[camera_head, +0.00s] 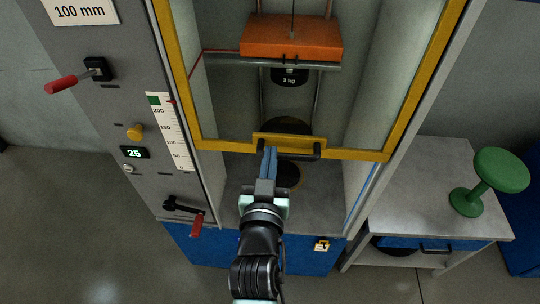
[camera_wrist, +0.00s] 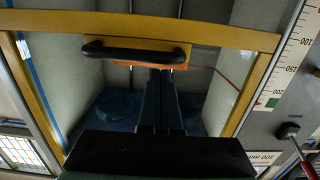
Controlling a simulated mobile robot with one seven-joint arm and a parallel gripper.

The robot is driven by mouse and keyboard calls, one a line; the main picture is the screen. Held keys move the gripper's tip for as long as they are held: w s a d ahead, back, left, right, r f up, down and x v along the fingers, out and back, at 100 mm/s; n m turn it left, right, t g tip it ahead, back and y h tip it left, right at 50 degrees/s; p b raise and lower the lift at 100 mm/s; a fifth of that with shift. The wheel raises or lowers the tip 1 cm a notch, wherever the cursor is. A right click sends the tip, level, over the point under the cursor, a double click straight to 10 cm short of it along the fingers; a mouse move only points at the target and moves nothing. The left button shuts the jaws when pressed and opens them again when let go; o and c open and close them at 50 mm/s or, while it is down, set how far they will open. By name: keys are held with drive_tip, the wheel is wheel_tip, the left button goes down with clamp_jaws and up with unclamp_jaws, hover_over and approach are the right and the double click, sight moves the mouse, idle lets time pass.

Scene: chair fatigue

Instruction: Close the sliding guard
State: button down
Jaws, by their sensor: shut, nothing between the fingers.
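The sliding guard (camera_head: 215,144) is a yellow-framed clear panel on the front of a grey test machine. Its lower bar sits above the machine's floor, leaving an open gap below. A black bar handle (camera_head: 302,155) is fixed to a yellow plate at the middle of that bar. My gripper (camera_head: 268,152) is shut and empty, its fingertips at the left part of the handle.
Inside hang an orange block (camera_head: 291,38) and a black 3 kg weight (camera_head: 290,77). Left on the panel are a red-handled lever (camera_head: 62,84), a yellow knob (camera_head: 135,131) and a red-handled crank (camera_head: 196,225). A side table (camera_head: 415,185) at right bears a green stool-shaped piece (camera_head: 500,170).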

wheel_tip(320, 180, down, 44)
drive_tip(key=b, duration=4)
drive_tip(key=shift+b, duration=0.35)
drive_tip(key=shift+r, duration=0.1)
